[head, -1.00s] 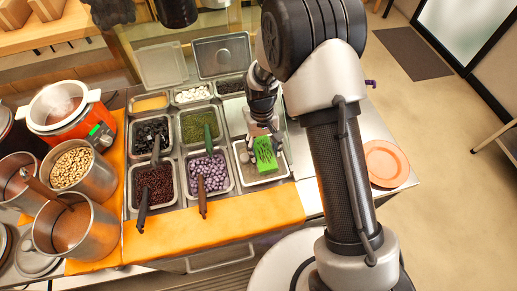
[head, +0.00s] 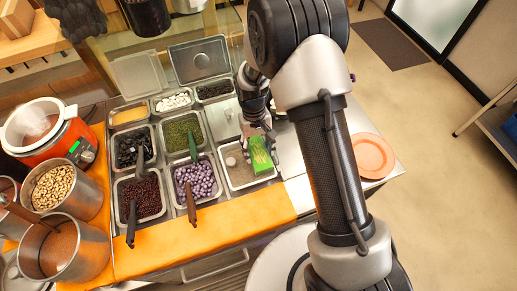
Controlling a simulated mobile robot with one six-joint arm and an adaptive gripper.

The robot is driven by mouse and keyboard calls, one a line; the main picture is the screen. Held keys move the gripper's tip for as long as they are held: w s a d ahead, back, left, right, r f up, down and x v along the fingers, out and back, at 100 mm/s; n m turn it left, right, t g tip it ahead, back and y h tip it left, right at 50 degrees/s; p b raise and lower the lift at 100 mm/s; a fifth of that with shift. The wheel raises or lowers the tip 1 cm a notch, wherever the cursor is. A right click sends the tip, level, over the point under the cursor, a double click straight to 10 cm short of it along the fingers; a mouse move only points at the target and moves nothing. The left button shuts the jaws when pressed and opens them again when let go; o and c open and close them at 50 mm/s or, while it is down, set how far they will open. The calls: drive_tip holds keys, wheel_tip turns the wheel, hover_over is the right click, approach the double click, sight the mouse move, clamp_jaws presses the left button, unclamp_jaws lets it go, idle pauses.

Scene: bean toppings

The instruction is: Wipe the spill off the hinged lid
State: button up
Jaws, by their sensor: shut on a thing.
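My gripper (head: 258,134) is shut on a green sponge (head: 261,157) and points down over the right side of the counter. A flat metal surface (head: 225,117), perhaps a closed lid, lies just behind that pan, partly hidden by my arm. Two raised metal lids, left (head: 139,76) and right (head: 199,60), stand at the back of the pans.
Tall pots (head: 65,247) and an orange cooker (head: 46,130) stand further left. An orange plate (head: 372,156) sits at the right.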

drive_tip(key=shift+s+a, duration=0.25)
drive_tip(key=shift+a, duration=0.75)
drive_tip(key=shift+s+a, duration=0.25)
drive_tip(key=shift+a, duration=0.7)
drive_tip(key=shift+a, duration=0.1)
drive_tip(key=shift+w+d, duration=0.2)
drive_tip(key=shift+d, duration=0.55)
drive_tip(key=shift+w+d, duration=0.15)
drive_tip(key=shift+d, duration=0.55)
drive_tip(key=shift+w+d, duration=0.2)
drive_tip(key=shift+d, duration=0.55)
